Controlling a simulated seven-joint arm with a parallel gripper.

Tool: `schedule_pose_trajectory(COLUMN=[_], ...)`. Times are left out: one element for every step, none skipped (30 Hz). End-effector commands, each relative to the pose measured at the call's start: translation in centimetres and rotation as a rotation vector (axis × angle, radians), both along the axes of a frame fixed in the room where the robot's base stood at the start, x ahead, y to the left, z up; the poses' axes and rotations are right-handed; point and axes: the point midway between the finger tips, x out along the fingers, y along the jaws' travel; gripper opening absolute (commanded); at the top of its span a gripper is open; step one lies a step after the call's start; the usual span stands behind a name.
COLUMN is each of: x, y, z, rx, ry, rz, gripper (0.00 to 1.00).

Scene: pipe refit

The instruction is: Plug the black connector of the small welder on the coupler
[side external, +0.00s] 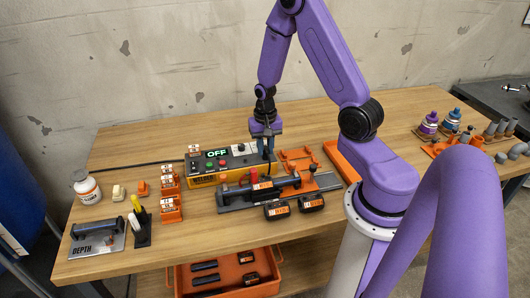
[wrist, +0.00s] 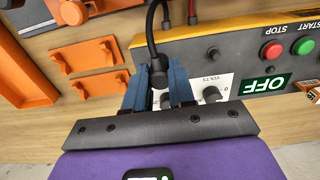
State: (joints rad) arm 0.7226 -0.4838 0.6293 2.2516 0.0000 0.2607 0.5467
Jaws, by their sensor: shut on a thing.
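The small welder (side external: 203,181) is a yellow and grey box on the table. Its green OFF display (wrist: 265,86) and red and green buttons show in the wrist view. My gripper (side external: 266,150) points down at the welder's right end. In the wrist view its blue fingers (wrist: 164,78) are shut on the black connector (wrist: 157,66), whose black cable arches up from it. The fingers hide much of the connector, and I cannot tell whether it touches the welder's panel. The coupler (side external: 263,186) is on the dark pipe in the grey clamp, with a red upright piece (side external: 254,175) at it.
Orange holders (side external: 299,158) lie right of the welder and show in the wrist view (wrist: 88,57). A red cable (wrist: 205,10) runs beside the black one. Orange stacked boxes (side external: 169,196) stand at left.

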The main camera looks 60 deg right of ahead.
Motion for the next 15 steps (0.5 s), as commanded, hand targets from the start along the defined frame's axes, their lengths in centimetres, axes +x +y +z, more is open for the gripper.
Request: schedule_pose_trajectory(x=[0.0, 0.0, 0.0, 0.0, 0.0, 0.0, 0.0, 0.0, 0.0, 0.0, 0.1, 0.1, 0.1, 0.0, 0.0], y=[0.0, 0.0, 0.0, 0.0, 0.0, 0.0, 0.0, 0.0, 0.0, 0.0, 0.0, 0.0, 0.0, 0.0, 0.0], z=[0.0, 0.0, 0.0, 0.0, 0.0, 0.1, 0.1, 0.2, 0.3, 0.5, 0.6, 0.7, 0.8, 0.9, 1.1], rx=[0.0, 0.0, 0.0, 0.0, 0.0, 0.0, 0.0, -0.001, 0.0, -0.001, -0.001, -0.001, -0.001, 0.0, 0.0], ry=[0.0, 0.0, 0.0, 0.0, 0.0, 0.0, 0.0, -0.001, -0.001, -0.002, -0.002, -0.002, -0.002, -0.001, -0.001], rz=[0.0, 0.0, 0.0, 0.0, 0.0, 0.0, 0.0, 0.0, 0.0, 0.0, 0.0, 0.0, 0.0, 0.0, 0.0], gripper=[0.0, 0.0, 0.0, 0.0, 0.0, 0.0, 0.0, 0.0, 0.0, 0.0, 0.0, 0.0, 0.0, 0.0, 0.0])
